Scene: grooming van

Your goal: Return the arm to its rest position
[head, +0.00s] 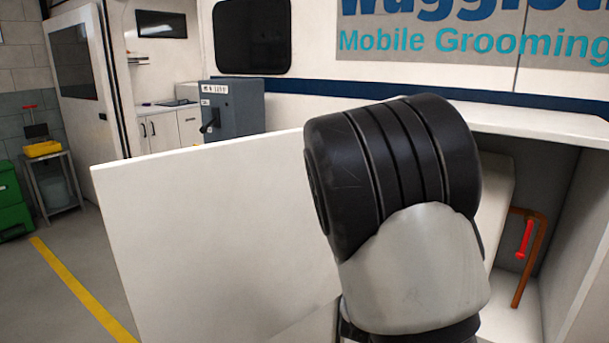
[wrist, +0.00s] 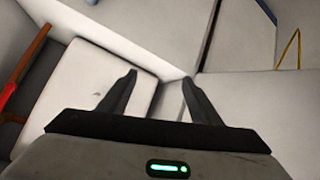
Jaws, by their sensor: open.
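My arm shows large in the head view, a black ribbed joint above a light grey link, in front of an open white locker in the van's side. My gripper is hidden behind it in that view. In the wrist view my gripper (wrist: 160,82) is open, with two dark fingers apart and nothing between them. A white box-like surface (wrist: 88,85) lies beyond the left finger, and white panels lie beyond the right one. I cannot tell whether the fingers touch any of them.
A white door panel (head: 210,220) stands out left of my arm. Inside the locker is an orange-brown pipe (head: 527,265) with a red handle (head: 524,239). A grey switch box (head: 232,108) is behind the panel. Floor with a yellow line (head: 85,290) is clear at left.

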